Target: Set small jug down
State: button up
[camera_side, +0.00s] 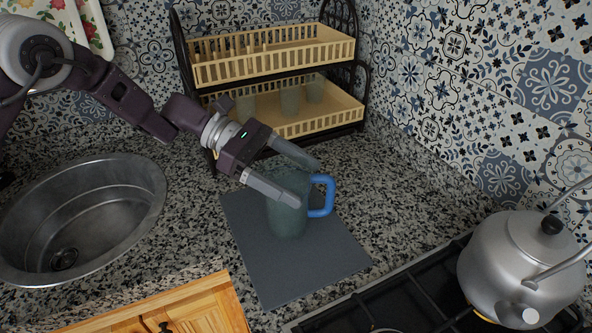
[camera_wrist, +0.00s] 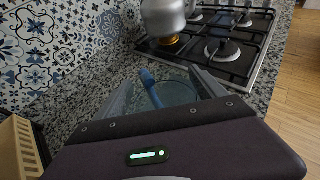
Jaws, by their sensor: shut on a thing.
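The small jug (camera_side: 287,219) is a see-through, greenish vessel with a blue handle (camera_side: 323,196) on its right side. It stands upright at the dark grey mat (camera_side: 262,272) on the counter; I cannot tell whether its base touches the mat. My gripper (camera_side: 294,180) is shut on the jug near its rim, with one finger on each side. In the wrist view the jug (camera_wrist: 178,93) shows between the fingers, and its handle (camera_wrist: 151,88) points away from the wrist. The lower part of the jug is hidden in the wrist view.
A sink (camera_side: 130,196) lies left of the mat. A two-tier rack (camera_side: 340,106) with glasses stands behind. A steel kettle (camera_side: 500,265) sits on the gas hob (camera_side: 395,300) at the right, also in the wrist view (camera_wrist: 160,18). Bare counter surrounds the mat's right side.

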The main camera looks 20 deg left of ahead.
jog(key=o, duration=2)
jog(key=shift+f, duration=0.1)
jog(key=shift+o, duration=0.2)
jog(key=shift+a, duration=0.1)
jog(key=v, duration=1)
jog(key=r+v, duration=0.1)
jog(key=v, duration=0.5)
jog(key=s+a+r+m+y, duration=0.1)
jog(key=s+r+m+y, duration=0.3)
jog(key=s, duration=0.5)
jog(key=s+r+m+y, duration=0.3)
jog(key=s+m, duration=0.2)
jog(key=s, duration=0.4)
jog(key=s+a+f+m+t+y, duration=0.3)
jog(key=s+a+m+t+y, duration=0.2)
jog(key=s, duration=0.8)
jog(key=a+m+y, duration=0.1)
jog(key=a+m, duration=0.2)
jog(key=a, duration=0.1)
jog(key=shift+s+a+m+t+y, duration=0.15)
jog(key=shift+a+m+t+y, duration=0.15)
jog(key=shift+m+t, duration=0.1)
